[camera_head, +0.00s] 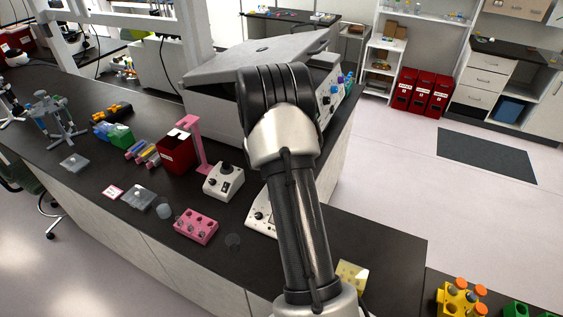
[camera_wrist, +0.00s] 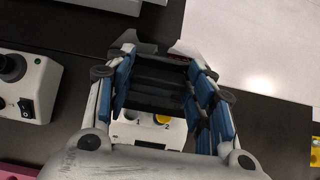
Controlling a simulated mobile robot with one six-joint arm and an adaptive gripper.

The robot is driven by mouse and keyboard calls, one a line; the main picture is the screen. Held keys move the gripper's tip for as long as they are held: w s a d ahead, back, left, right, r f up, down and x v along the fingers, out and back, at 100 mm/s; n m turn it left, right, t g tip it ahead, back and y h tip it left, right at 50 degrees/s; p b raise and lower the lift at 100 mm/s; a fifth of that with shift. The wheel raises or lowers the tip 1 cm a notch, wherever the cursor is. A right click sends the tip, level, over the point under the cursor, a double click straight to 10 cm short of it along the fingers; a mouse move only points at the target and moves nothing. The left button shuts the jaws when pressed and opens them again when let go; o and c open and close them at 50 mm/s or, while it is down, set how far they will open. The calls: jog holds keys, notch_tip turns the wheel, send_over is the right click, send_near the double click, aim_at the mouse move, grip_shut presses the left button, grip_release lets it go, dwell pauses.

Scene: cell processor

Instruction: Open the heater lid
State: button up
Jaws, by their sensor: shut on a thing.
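The heater is a small white unit on the dark bench, with its control panel (camera_head: 261,214) partly hidden behind my arm in the head view. My fingers cover much of the heater, so the lid's tilt is hard to tell. In the head view my arm hides the gripper.
A white device with a black knob (camera_head: 223,182) stands just left of the heater. A pink tube rack (camera_head: 196,226), a red box (camera_head: 176,153) and a pink stand (camera_head: 197,146) are further left. A large grey machine (camera_head: 213,104) stands behind. The bench edge is close on the right.

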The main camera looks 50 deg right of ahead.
jog(key=d+p, duration=0.1)
jog(key=d, duration=0.1)
jog(key=w+d+p, duration=0.1)
jog(key=d, duration=0.1)
jog(key=d+r+p, duration=0.1)
jog(key=d, duration=0.1)
jog(key=shift+w, duration=0.35)
jog(key=shift+w+d+f+p, duration=0.1)
jog(key=shift+w+d+p, duration=0.1)
jog(key=shift+d, duration=0.45)
jog(key=shift+w+d+f+p, duration=0.1)
jog(key=shift+w+d+p, duration=0.05)
jog(key=shift+d, duration=0.45)
jog(key=o, duration=1.4)
jog(key=shift+f, duration=0.1)
jog(key=shift+o, duration=0.6)
jog(key=v, duration=1.2)
jog(key=shift+a, duration=0.1)
jog(key=shift+f, duration=0.1)
